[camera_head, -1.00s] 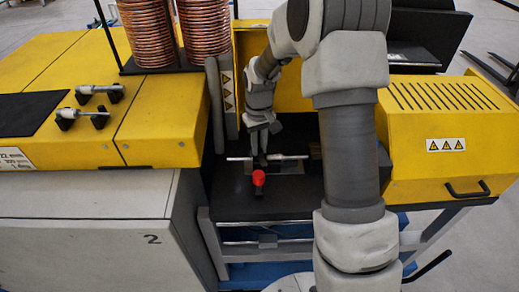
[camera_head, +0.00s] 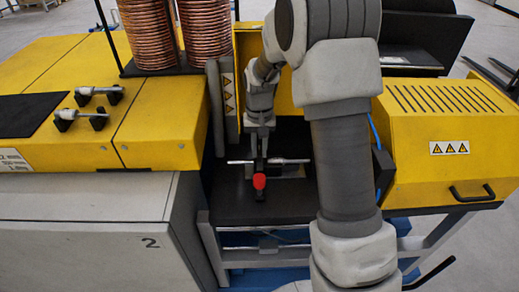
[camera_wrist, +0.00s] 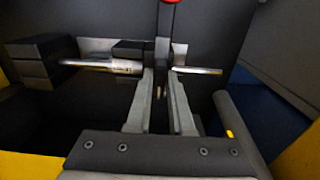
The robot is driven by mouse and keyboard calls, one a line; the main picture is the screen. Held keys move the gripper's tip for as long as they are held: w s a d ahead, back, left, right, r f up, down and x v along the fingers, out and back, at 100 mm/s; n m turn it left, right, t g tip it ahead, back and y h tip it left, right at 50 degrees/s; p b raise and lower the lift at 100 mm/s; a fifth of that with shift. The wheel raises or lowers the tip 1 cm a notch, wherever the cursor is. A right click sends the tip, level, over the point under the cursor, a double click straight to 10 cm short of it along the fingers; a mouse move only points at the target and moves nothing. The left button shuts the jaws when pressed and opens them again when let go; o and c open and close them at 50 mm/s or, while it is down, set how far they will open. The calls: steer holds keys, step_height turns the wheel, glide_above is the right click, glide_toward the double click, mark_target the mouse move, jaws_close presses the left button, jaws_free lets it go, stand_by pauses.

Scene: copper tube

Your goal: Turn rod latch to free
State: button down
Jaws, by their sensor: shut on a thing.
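The rod latch is a dark lever with a red knob (camera_head: 259,181), on the dark work surface below my gripper in the head view. In the wrist view the lever (camera_wrist: 163,38) stands upright in the picture, its red end at the top edge. A silver rod (camera_head: 290,161) lies crosswise by the latch; in the wrist view the rod (camera_wrist: 105,65) shows on both sides of my fingers. My gripper (camera_head: 258,157) points down at the latch. In the wrist view my gripper (camera_wrist: 162,80) has its fingers on either side of the lever, shut on it. The fingers hide the rod's middle.
Copper coils (camera_head: 145,35) stand behind on the left. A yellow vented housing (camera_head: 440,115) with a black handle stands to the right. A grey post (camera_head: 217,105) rises close to my gripper's left. Two small rods on black holders (camera_head: 98,92) sit on the yellow cover.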

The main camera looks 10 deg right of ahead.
mark_target(260, 152)
steer(key=c, duration=0.8)
jaws_free()
steer(key=shift+r, duration=0.1)
step_height(260, 152, up, 17)
steer(key=shift+r, duration=0.15)
steer(key=shift+s+r, duration=0.1)
